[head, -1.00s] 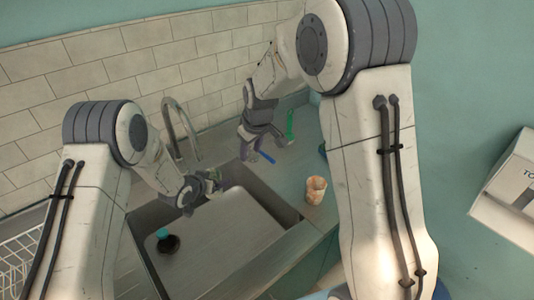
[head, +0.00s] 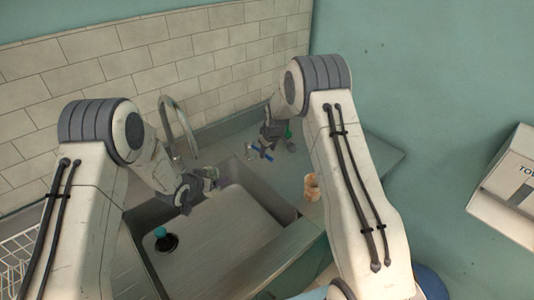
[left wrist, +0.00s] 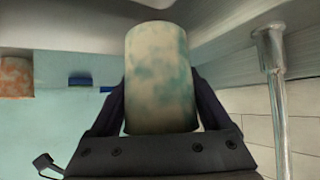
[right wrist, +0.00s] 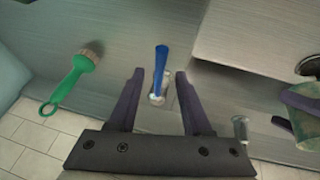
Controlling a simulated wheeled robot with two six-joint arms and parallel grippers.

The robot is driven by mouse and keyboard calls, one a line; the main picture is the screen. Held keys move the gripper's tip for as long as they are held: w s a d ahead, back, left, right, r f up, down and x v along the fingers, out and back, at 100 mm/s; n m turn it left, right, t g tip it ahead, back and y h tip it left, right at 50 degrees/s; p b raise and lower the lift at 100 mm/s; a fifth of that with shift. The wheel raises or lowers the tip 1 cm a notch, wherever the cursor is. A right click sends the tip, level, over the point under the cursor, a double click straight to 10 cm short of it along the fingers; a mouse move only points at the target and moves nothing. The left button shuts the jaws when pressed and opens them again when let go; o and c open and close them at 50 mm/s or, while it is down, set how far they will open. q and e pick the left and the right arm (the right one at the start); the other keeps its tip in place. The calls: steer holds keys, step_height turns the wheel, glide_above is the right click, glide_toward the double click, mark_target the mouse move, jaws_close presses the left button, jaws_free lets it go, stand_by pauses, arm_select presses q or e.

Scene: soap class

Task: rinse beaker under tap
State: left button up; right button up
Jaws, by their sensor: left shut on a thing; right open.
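The beaker (left wrist: 160,80), pale with blotchy teal stains, is between the fingers of my left gripper (head: 205,178), which is shut on it. They are over the back of the sink (head: 215,240), near the curved metal tap (head: 178,120). The tap's pipe also shows in the left wrist view (left wrist: 277,100). My right gripper (right wrist: 155,95) is open and empty behind the sink. A blue lever (right wrist: 160,65) on a small metal base shows between its fingers in the right wrist view, with no clear contact. I see no running water.
A green-handled brush (right wrist: 70,85) lies left of the blue lever in the right wrist view. An orange-brown cup (head: 311,187) stands on the counter right of the sink. The tiled wall is close behind.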

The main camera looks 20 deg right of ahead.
steer(key=shift+x, duration=1.25)
jaws_close()
stand_by(0.5)
